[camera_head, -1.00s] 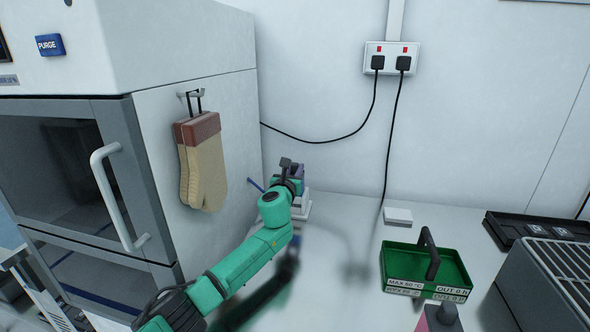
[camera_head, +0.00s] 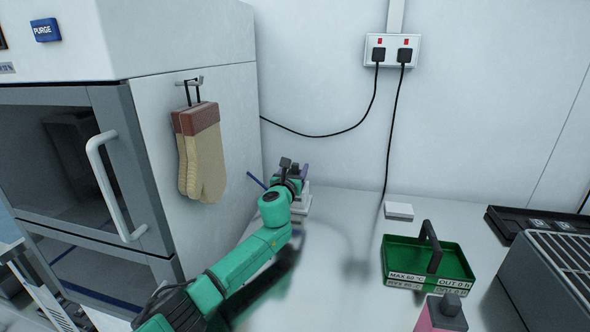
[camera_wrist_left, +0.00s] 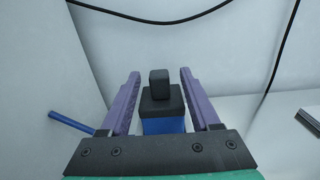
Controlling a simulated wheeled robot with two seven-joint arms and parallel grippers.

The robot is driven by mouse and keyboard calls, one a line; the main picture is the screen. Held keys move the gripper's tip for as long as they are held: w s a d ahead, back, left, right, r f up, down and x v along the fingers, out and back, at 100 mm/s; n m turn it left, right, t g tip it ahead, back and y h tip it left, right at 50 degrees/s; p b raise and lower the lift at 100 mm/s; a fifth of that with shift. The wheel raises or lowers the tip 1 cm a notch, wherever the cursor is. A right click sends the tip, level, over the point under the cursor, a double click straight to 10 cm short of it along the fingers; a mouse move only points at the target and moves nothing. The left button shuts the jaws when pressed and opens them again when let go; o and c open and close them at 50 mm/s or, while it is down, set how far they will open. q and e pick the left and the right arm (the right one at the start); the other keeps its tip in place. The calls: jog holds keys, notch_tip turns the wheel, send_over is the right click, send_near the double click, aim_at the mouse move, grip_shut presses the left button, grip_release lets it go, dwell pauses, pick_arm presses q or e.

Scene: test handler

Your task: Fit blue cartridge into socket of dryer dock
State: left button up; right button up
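My left gripper (camera_head: 296,172) is at the back of the worktop, close to the large white cabinet's side. In the left wrist view its two purple fingers (camera_wrist_left: 160,88) stand apart on either side of a blue block with a black top and knob, which looks like the blue cartridge (camera_wrist_left: 163,126). Narrow gaps show between the fingers and the knob. A pale base (camera_head: 304,203) shows partly behind the gripper; it may be the dryer dock, but its socket is hidden. My right gripper is in neither view.
A green tray with a handle (camera_head: 398,267) stands right of centre. A pink item with a grey knob (camera_head: 440,314) is at the front. A grey grilled unit (camera_head: 530,290) and black tray (camera_head: 510,222) are at right. A blue rod (camera_wrist_left: 70,122) lies left of the gripper.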

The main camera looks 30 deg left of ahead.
pick_arm(q)
jog(key=v, duration=1.4)
jog(key=shift+s+p, duration=0.25)
jog(key=shift+p, duration=0.1)
jog(key=shift+d, duration=0.1)
dwell(0.3)
